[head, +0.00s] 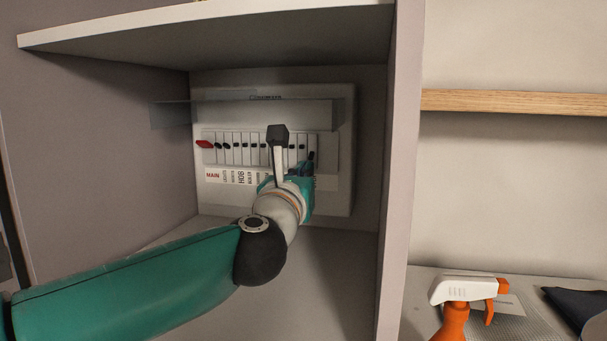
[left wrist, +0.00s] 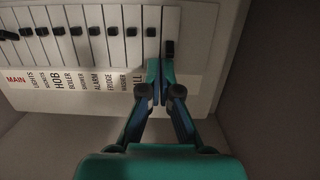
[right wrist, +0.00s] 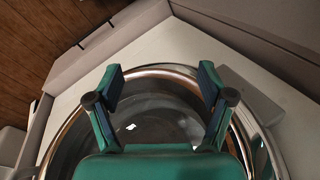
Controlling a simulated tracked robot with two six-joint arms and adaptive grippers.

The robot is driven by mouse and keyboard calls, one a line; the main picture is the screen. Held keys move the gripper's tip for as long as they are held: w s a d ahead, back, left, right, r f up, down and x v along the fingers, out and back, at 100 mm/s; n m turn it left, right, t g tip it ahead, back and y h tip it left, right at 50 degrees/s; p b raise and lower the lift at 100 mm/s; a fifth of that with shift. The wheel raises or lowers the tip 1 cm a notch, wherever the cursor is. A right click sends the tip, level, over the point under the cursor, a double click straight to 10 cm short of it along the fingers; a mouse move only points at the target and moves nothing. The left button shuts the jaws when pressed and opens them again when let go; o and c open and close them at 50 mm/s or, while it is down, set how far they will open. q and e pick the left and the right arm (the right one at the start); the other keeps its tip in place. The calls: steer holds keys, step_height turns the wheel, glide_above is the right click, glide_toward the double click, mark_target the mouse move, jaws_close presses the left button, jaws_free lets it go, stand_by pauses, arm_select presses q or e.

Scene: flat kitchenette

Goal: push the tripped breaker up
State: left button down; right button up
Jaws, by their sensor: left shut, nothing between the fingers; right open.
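The breaker panel (head: 345,120) is a pale box on the back wall of a niche, with a row of white breakers and a red main lever (head: 204,144) at its left end. In the left wrist view, the rightmost breaker's black toggle (left wrist: 169,48) sits lower than the others in the row. My left gripper (left wrist: 160,62) is shut and empty, its tips just below and left of that toggle; I cannot tell whether they touch. In the head view my left gripper (head: 309,170) covers part of the row's right end. My right gripper (right wrist: 160,78) is open and empty.
The niche has a shelf above (head: 210,30) and a side wall (head: 398,170) right of the panel. A shiny round bowl-like vessel (right wrist: 62,125) lies below the right gripper. A spray bottle (head: 455,300) stands on the right counter. A wooden strip (head: 510,103) is on the wall.

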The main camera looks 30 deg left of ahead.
arm_select(q)
steer(key=shift+d, duration=0.35)
arm_select(e)
steer(key=shift+f, duration=0.1)
arm_select(q)
steer(key=shift+s+r+b, duration=0.3)
steer(key=shift+r+b, duration=0.2)
steer(key=shift+r, duration=0.05)
arm_select(e)
steer(key=shift+f, duration=0.4)
arm_select(q)
steer(key=shift+s+r, duration=0.1)
steer(key=shift+r, duration=0.15)
steer(key=shift+s+d+r+p, duration=0.15)
steer(key=shift+d+r+p, duration=0.05)
steer(key=shift+r+p, duration=0.15)
steer(key=s+d+r+p, duration=0.1)
steer(key=s+r+p, duration=0.2)
steer(key=s+r, duration=0.3)
steer(key=shift+s+d+r+p, duration=0.15)
steer(key=shift+d+r+p, duration=0.1)
steer(key=shift+p, duration=0.15)
arm_select(e)
steer(key=r, duration=0.1)
steer(key=s+r, duration=0.1)
steer(key=r, duration=0.2)
steer(key=shift+s+r, duration=0.25)
steer(key=shift+s, duration=0.15)
